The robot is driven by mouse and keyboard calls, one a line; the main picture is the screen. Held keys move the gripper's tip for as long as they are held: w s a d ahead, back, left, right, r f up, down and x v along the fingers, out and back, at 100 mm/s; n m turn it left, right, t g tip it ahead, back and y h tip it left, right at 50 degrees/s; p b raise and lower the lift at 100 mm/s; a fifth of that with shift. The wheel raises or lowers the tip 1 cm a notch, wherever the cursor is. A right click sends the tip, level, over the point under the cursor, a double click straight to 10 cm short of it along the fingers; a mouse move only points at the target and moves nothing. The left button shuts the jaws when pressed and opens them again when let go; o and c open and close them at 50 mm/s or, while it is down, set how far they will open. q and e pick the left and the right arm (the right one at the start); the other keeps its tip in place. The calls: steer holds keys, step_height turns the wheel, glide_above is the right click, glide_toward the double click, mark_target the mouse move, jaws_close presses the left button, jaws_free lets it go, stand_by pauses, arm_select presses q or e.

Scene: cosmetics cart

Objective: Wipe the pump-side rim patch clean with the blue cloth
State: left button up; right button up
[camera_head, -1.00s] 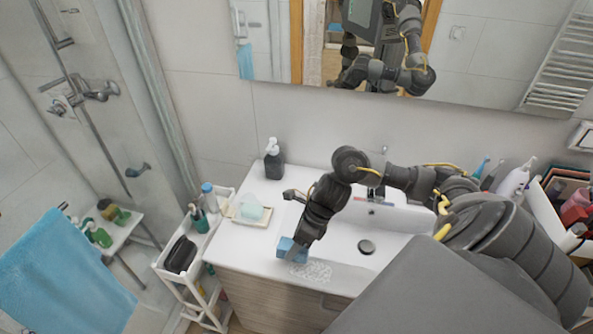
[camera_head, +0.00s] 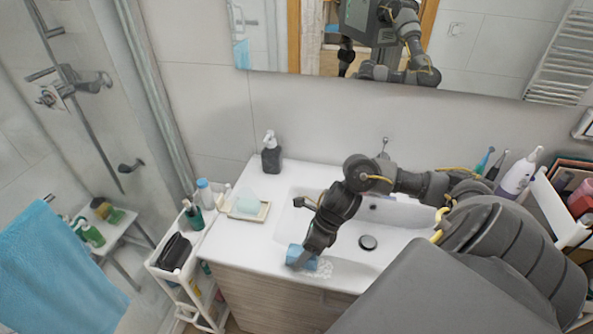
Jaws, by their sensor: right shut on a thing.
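My right gripper (camera_head: 300,260) points down at the front rim of the white washbasin and is shut on the small blue cloth (camera_head: 296,252). The cloth is at the rim, over the left part of a whitish, speckled patch (camera_head: 325,270). The rest of the patch shows to the right of the cloth. From this angle I cannot tell how firmly the cloth touches the rim. The dark pump bottle (camera_head: 271,158) with a white pump head stands upright at the back left of the basin top. My left gripper is not in view.
A soap dish (camera_head: 262,214) with a pale green soap lies left of the basin bowl. A white trolley (camera_head: 165,272) with bottles and a black pouch stands at the left. Bottles and a white crate stand at the right.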

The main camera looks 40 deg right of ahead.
steer(key=s+d, duration=0.1)
steer(key=s+d+b, duration=0.1)
steer(key=s, duration=0.1)
steer(key=s+d+b, duration=0.1)
steer(key=s, duration=0.1)
steer(key=shift+d+f, duration=0.1)
steer(key=shift+d, duration=0.15)
steer(key=shift+s+d+b, duration=0.2)
steer(key=shift+s+b, duration=0.15)
steer(key=shift+b, duration=0.1)
steer(key=shift+f+b, duration=0.25)
steer(key=shift+b, duration=0.15)
stand_by(0.5)
steer(key=shift+w+a+b, duration=0.3)
steer(key=shift+w+a, duration=0.1)
steer(key=shift+w, duration=0.2)
steer(key=shift+w+a+r, duration=0.15)
steer(key=shift+w+a, duration=0.3)
steer(key=shift+w, duration=0.25)
steer(key=shift+w+a, duration=0.55)
steer(key=shift+w, duration=0.15)
steer(key=shift+w, duration=0.1)
steer(key=shift+w+a, duration=0.7)
steer(key=shift+w, duration=0.25)
steer(key=shift+w+a, duration=0.65)
steer(key=shift+w, duration=0.3)
